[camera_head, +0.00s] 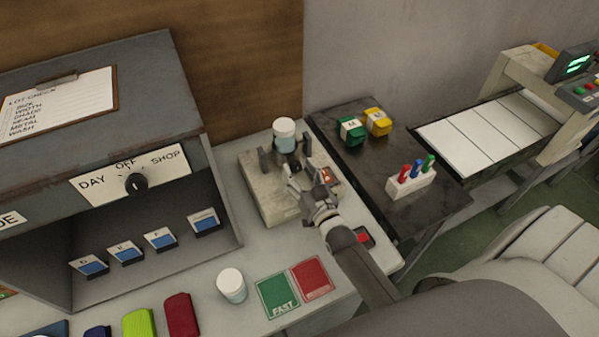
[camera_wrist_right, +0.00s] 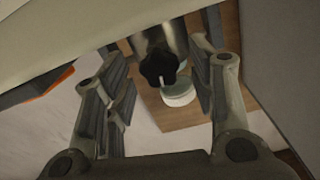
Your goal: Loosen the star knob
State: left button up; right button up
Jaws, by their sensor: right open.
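The black star knob (camera_wrist_right: 158,66) shows in the right wrist view, on the side of a metal cylinder (camera_wrist_right: 158,38). My right gripper (camera_wrist_right: 163,82) is open, with one finger on each side of the knob and a visible gap to both. The knob appears beyond the fingertips; I cannot tell how far. In the head view my right gripper (camera_head: 304,178) is at the front right of a beige block (camera_head: 266,197) that carries a fixture and a white-capped jar (camera_head: 284,135). The knob cannot be made out there. My left gripper is not in view.
A grey booth (camera_head: 120,183) with a dial (camera_head: 136,184) stands at the left. A white jar (camera_head: 231,285), a green card (camera_head: 278,296) and a red card (camera_head: 312,278) lie in front. A dark side table (camera_head: 437,199) with marker pens (camera_head: 417,168) is at the right.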

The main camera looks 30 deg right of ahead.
jog(key=shift+s, duration=0.1)
jog(key=s, duration=1.1)
jog(key=shift+s+a, duration=0.35)
jog(key=shift+s, duration=0.05)
